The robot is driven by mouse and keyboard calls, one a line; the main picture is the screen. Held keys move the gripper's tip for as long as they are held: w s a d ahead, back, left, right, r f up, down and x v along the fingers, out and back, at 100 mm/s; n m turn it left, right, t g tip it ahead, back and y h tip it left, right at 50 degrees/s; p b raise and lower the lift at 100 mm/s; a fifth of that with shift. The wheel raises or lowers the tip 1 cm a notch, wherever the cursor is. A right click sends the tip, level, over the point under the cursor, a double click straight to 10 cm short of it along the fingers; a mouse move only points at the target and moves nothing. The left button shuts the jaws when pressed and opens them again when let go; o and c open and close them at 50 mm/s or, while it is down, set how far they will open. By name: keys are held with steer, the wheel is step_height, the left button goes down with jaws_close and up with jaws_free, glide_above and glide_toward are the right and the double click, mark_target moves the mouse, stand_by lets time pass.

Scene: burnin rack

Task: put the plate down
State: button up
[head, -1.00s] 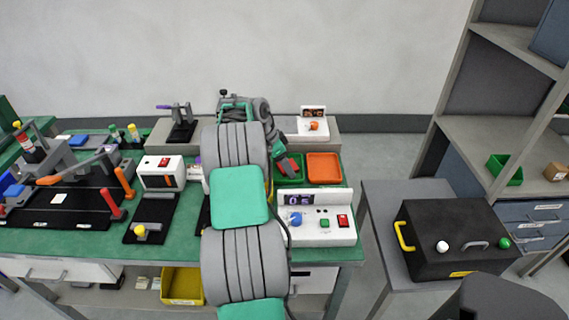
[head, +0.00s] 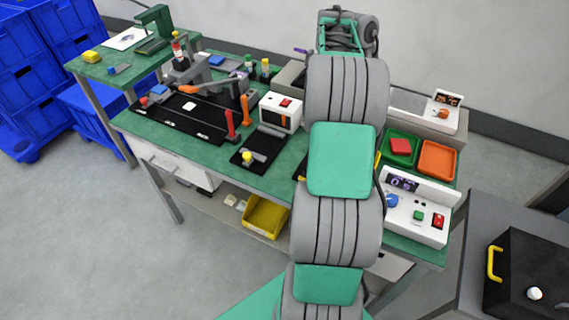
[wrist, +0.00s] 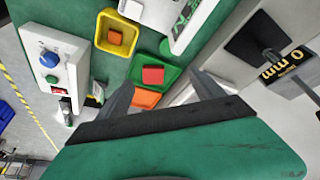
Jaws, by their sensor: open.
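A small red piece (head: 400,147), which I take to be the plate, lies in the green tray (head: 404,161) on the bench. The wrist view also shows the red piece (wrist: 153,76) inside the green tray (wrist: 170,73). My gripper (wrist: 162,82) is open, with its grey fingers apart on either side of the tray area in that view. The red piece shows beyond the fingers, and I see no contact with it. In the head view my arm hides the gripper.
An orange tray (head: 437,159) sits right of the green one. A yellow tray (wrist: 122,31) holding an orange piece is on the other side. A white control box (head: 418,207) stands in front. A black case (head: 530,260) rests on the side table.

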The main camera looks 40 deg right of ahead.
steer(key=w+a+r+n+t, duration=0.25)
steer(key=a+n, duration=0.45)
steer(key=a, duration=0.7)
steer(key=w+a+r+n+t, duration=0.15)
steer(key=w+a+n, duration=0.35)
steer(key=a, duration=1)
steer(key=s+a+f+n+y, duration=0.1)
steer(key=s+a+n, duration=0.2)
steer(key=a, duration=0.3)
steer(key=s+a+f+n+y+p, duration=0.1)
steer(key=s+a+f+n, duration=0.1)
steer(key=a, duration=0.4)
steer(key=s+a+f+n+t+y, duration=0.1)
steer(key=s+a+n, duration=0.4)
steer(key=a+n, duration=0.1)
steer(key=shift+a+f+y+p, duration=0.3)
steer(key=shift+a+f+y, duration=0.05)
steer(key=shift+y, duration=0.05)
